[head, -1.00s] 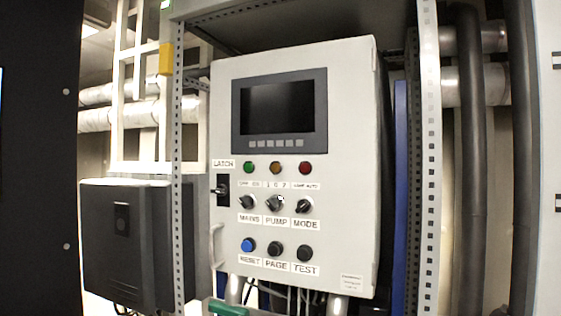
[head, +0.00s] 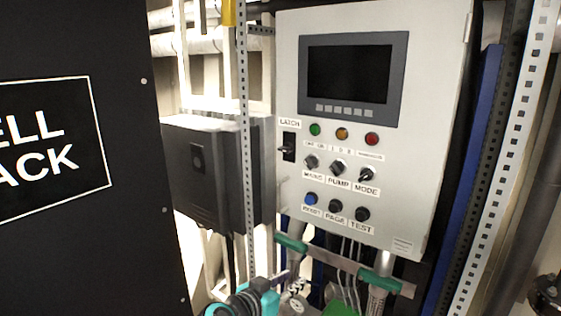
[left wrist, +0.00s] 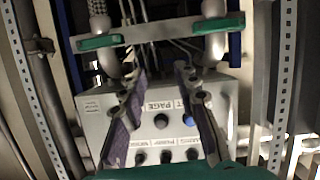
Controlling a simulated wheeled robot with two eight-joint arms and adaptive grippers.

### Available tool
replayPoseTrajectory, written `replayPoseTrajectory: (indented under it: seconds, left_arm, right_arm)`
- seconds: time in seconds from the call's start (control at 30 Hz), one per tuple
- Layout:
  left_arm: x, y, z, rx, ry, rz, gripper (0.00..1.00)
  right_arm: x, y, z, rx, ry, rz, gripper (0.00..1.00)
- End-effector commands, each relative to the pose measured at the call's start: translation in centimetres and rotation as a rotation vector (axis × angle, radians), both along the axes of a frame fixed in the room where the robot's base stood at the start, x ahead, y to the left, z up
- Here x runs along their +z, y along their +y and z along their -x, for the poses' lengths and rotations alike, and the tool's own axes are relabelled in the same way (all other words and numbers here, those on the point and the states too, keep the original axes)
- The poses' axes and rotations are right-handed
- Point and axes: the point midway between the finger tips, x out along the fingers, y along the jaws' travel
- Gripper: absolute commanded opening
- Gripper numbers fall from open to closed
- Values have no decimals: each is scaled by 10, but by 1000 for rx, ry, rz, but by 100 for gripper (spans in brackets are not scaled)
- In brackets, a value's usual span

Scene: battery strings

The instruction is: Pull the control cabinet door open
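The control cabinet (head: 440,110) is pale grey, and its door looks shut. The door carries a dark screen (head: 347,75), lamps, knobs and buttons. The latch (head: 288,147) is a black switch at the door's left edge. Below it, the pale door handle (head: 281,195) is hard to make out. My left gripper (head: 286,278) is low in the head view, below the cabinet. In the left wrist view it (left wrist: 160,70) is open, its two fingers apart with nothing between them. The cabinet front (left wrist: 225,95) shows upside down behind the fingers. My right gripper is not in view.
A dark box (head: 205,165) hangs left of the cabinet. A black cell rack panel (head: 90,240) fills the far left. Perforated posts (head: 505,150) flank the cabinet. A rail with green end pieces (head: 330,262) and several hoses lie below it.

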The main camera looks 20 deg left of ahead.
Motion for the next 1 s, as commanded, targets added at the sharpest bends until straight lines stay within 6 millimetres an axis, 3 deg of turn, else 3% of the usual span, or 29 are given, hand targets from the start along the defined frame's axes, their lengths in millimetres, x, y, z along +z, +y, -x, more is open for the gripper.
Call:
replayPoseTrajectory:
  seconds: [0.03, 0.1, 0.2, 0.3, 0.5, 1.0]
  left_arm:
    - [46, 11, -20, 20, -62, 10, 31]
    - [82, 27, -43, 53, -145, 13, 31]
    - [120, 51, -69, 108, -236, 12, 31]
    - [143, 71, -86, 158, -293, 8, 31]
    - [155, 89, -101, 203, -333, 2, 31]
    - [154, 79, -169, 203, -335, 1, 31]
  right_arm:
    - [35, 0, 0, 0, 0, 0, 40]
    - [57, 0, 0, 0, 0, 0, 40]
    - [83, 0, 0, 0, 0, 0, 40]
    - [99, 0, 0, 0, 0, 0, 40]
    - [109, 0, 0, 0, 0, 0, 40]
    - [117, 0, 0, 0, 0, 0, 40]
